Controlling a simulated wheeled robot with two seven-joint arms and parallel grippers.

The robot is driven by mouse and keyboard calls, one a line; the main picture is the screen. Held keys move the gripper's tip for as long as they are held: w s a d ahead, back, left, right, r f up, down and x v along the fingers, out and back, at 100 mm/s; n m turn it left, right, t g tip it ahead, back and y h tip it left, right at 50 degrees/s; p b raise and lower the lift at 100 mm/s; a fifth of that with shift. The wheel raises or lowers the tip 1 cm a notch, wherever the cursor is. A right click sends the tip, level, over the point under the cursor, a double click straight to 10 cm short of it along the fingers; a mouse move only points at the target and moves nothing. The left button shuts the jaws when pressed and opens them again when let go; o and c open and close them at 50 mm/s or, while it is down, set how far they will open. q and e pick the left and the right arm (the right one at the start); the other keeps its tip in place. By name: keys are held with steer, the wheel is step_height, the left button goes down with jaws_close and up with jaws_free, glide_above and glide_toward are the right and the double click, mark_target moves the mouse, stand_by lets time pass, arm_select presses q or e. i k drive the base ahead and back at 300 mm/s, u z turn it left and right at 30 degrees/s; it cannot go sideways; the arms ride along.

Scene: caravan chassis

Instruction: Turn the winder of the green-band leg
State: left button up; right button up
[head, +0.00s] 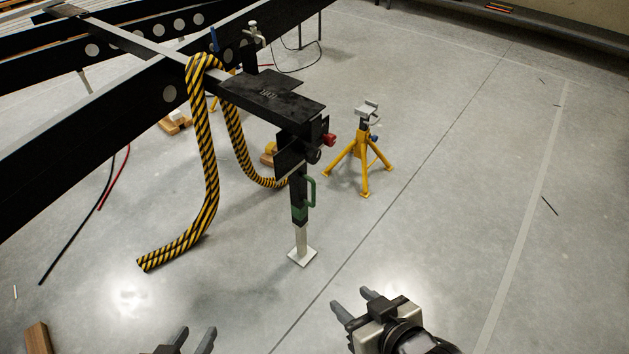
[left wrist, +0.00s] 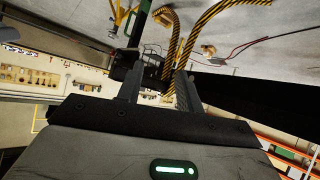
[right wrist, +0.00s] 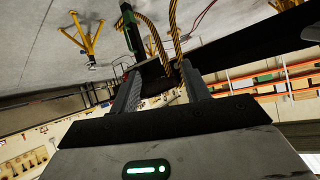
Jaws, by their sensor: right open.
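The green-band leg (head: 299,212) stands upright under the front of the black chassis, its square foot plate on the floor. A green handle (head: 311,191) sticks out at its right side; I cannot tell whether it is the winder. The leg also shows upside down in the left wrist view (left wrist: 145,20) and the right wrist view (right wrist: 132,32). My left gripper (head: 193,338) is open and empty at the bottom edge, in front of the leg. My right gripper (head: 353,300) is open and empty, below and right of the foot plate. Neither touches the leg.
A yellow-and-black striped hose (head: 206,150) hangs from the chassis (head: 110,120) to the floor, left of the leg. A red knob (head: 329,139) sits above the leg. A yellow stand (head: 362,155) stands behind right. A wood block (head: 38,340) lies front left.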

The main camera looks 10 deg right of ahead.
mark_target(313, 155)
steer(key=z, duration=0.15)
steer(key=k, duration=0.95)
steer(key=u, duration=0.15)
steer(key=i, duration=0.45)
